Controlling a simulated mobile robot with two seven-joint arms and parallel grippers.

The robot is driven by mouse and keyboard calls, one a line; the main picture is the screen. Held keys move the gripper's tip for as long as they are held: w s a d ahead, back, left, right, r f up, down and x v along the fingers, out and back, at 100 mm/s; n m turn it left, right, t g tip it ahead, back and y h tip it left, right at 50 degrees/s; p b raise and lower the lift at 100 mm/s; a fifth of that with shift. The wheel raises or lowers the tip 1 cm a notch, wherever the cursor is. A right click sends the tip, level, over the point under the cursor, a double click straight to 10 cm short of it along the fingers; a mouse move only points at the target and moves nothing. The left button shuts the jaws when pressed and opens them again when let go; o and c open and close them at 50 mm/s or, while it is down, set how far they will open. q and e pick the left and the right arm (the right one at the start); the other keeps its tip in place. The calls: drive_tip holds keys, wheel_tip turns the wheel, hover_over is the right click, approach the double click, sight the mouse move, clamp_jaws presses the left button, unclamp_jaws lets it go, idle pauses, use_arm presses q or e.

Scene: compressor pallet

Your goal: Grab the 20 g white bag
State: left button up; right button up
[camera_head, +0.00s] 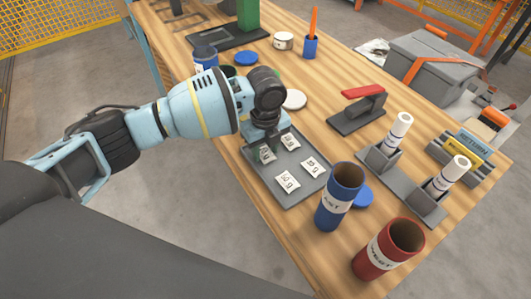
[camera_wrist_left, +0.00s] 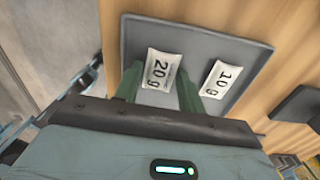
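The white bag marked 20 g (camera_wrist_left: 160,68) lies on the grey tray (camera_wrist_left: 240,52) in the left wrist view. My left gripper (camera_wrist_left: 158,92) has its two green fingers apart, one on each side of the bag's near part. Whether the fingers touch it I cannot tell. In the head view my left gripper (camera_head: 266,150) points down over the tray's far left part, partly covering a white bag (camera_head: 265,155) there. My right gripper is not in view.
A 10 g bag (camera_wrist_left: 221,79) lies right of the fingers. Other bags (camera_head: 287,181) share the tray. A blue cup (camera_head: 338,200) and a red cup (camera_head: 390,250) stand right of it.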

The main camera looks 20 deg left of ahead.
sight(263, 152)
use_arm(q)
drive_tip(key=c, duration=0.6)
drive_tip(key=shift+c, duration=0.2)
drive_tip(key=shift+r, duration=0.1)
drive_tip(key=shift+r, duration=0.45)
drive_tip(key=r, duration=0.2)
drive_tip(key=shift+a+r, duration=0.3)
drive_tip(key=s+a+r, duration=0.1)
drive_tip(key=s+a, duration=0.5)
drive_tip(key=a, duration=0.8)
drive_tip(key=shift+s+r, duration=0.15)
drive_tip(key=shift+s, duration=0.05)
